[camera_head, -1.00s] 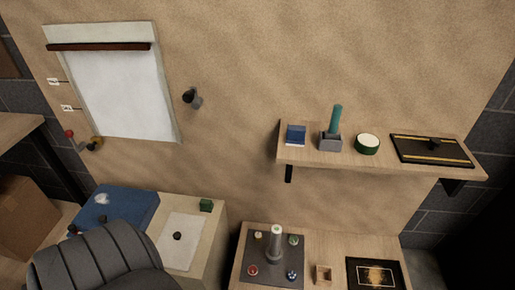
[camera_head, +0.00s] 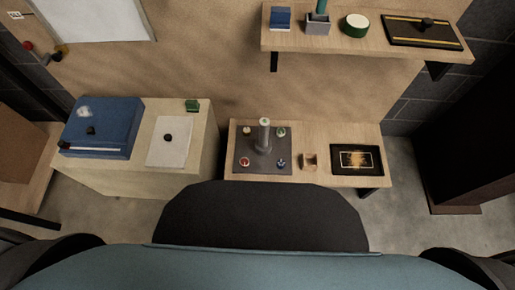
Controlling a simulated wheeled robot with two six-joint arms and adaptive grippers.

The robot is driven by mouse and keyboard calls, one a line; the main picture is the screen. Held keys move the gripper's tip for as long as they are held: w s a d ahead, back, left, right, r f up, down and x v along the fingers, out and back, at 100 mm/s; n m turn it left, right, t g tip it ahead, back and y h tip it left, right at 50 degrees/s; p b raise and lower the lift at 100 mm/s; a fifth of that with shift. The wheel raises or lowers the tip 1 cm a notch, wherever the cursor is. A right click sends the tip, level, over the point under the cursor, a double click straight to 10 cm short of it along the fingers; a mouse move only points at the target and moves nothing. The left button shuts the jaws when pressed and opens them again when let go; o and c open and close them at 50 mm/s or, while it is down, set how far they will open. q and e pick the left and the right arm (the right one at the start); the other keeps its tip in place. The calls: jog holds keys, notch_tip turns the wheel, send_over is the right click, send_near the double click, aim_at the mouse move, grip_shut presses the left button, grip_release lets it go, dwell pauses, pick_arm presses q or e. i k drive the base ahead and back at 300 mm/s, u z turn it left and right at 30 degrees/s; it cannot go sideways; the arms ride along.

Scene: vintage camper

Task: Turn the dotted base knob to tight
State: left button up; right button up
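A dark grey square base (camera_head: 263,166) lies on a low wooden table, with a pale upright post (camera_head: 264,135) at its middle. Small round knobs sit near its corners: a pale one (camera_head: 246,130) back left, a greenish one (camera_head: 281,132) back right, a red and white one (camera_head: 244,162) front left, and a dark blue and white one (camera_head: 281,162) front right. They are too small to tell for sure which is dotted or what any tightness marks say. Neither gripper is in view.
On the low table (camera_head: 313,135) are a small wooden box (camera_head: 309,161) and a black framed panel (camera_head: 357,159). A pale cabinet (camera_head: 190,165) with a blue case (camera_head: 102,122) stands left, across a gap. A wall shelf (camera_head: 345,42) with several items hangs above.

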aim_at(281, 164)
jog(key=u, duration=0.1)
jog(key=k, duration=0.3)
jog(key=z, duration=0.85)
jog(key=i, duration=0.75)
jog(key=z, duration=0.5)
